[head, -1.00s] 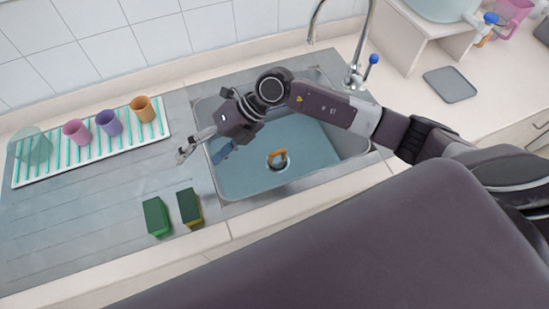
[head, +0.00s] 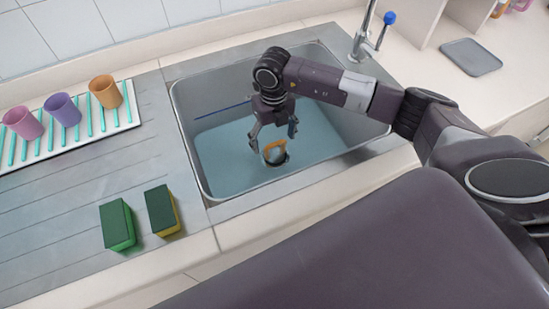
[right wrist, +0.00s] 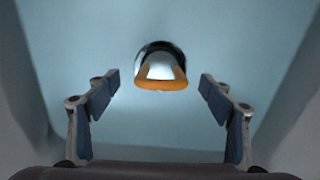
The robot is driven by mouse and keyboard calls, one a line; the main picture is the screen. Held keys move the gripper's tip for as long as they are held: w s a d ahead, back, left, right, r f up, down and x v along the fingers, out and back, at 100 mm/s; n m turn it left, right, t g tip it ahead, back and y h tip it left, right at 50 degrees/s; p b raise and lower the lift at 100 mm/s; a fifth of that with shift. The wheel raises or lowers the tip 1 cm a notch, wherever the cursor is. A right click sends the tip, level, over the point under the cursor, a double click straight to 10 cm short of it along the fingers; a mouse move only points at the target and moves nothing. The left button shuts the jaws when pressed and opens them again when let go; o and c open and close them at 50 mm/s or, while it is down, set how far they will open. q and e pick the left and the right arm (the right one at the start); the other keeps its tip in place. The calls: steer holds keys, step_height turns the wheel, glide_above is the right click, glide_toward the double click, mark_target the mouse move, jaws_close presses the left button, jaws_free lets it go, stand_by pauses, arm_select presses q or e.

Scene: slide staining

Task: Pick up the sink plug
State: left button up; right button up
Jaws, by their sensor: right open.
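The sink plug (head: 275,153) has an orange ring-like handle and sits at the drain on the floor of the sink. In the right wrist view the plug (right wrist: 161,82) shows its orange handle, a pale middle and a dark rim, centred beyond the fingertips. My right gripper (head: 273,140) is open and points down into the sink, close above the plug in the head view. In the right wrist view its two fingers (right wrist: 158,90) stand wide apart on either side, with nothing between their pads. My left gripper is not in view.
The sink's walls (head: 190,130) surround the gripper. A tap (head: 362,35) stands at the back right. A green sponge (head: 118,224) and a green-yellow sponge (head: 162,210) lie left of the sink. A white rack (head: 130,112) with several cups is at the far left.

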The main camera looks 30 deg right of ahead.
mark_target(275, 159)
steer(key=f, duration=0.4)
steer(key=f+p, duration=0.1)
steer(key=f, duration=0.1)
steer(key=shift+s+d+f, duration=0.1)
steer(key=shift+s+f, duration=0.1)
steer(key=shift+s, duration=0.05)
steer(key=c, duration=1.5)
